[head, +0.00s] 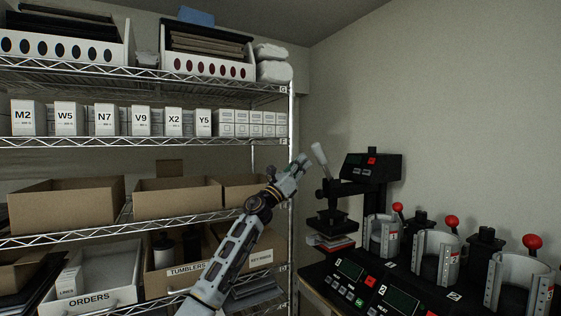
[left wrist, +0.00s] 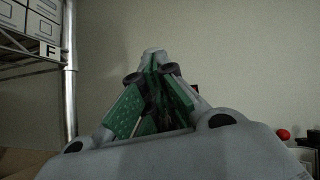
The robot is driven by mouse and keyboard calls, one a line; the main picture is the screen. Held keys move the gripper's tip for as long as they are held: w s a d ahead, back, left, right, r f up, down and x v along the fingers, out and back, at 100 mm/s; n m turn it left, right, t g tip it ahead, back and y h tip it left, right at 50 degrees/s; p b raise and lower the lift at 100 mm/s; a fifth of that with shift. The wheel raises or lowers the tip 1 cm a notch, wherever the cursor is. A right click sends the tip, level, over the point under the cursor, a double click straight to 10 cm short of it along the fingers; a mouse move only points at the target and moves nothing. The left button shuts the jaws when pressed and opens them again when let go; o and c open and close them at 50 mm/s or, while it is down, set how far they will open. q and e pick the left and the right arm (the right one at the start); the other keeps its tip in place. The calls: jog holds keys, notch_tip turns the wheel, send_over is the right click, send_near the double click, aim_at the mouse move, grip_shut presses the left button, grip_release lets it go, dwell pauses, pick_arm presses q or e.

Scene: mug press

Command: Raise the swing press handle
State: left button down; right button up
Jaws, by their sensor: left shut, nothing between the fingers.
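The swing press (head: 350,190) is black, with a control box on top, and stands at the back right in the head view. Its handle (head: 319,155) has a pale grey grip and points up and slightly left from the press. My left gripper (head: 303,161) is just left of the handle's grip, at about the same height. In the head view I cannot tell whether they touch. The left wrist view shows the gripper's green-padded fingers (left wrist: 153,62) shut together, with nothing between them. My right gripper is out of view.
A wire shelf rack (head: 292,140) with boxes and bins stands left of my arm; its post (left wrist: 69,90) shows in the left wrist view. Several mug presses with red knobs (head: 452,221) stand on the bench at right. Bare wall lies behind.

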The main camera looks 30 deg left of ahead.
pick_arm(q)
jog(key=s+a+r, duration=0.2)
jog(key=s+a, duration=0.2)
jog(key=s, duration=0.3)
jog(key=shift+s+r, duration=0.25)
jog(key=shift+s, duration=0.1)
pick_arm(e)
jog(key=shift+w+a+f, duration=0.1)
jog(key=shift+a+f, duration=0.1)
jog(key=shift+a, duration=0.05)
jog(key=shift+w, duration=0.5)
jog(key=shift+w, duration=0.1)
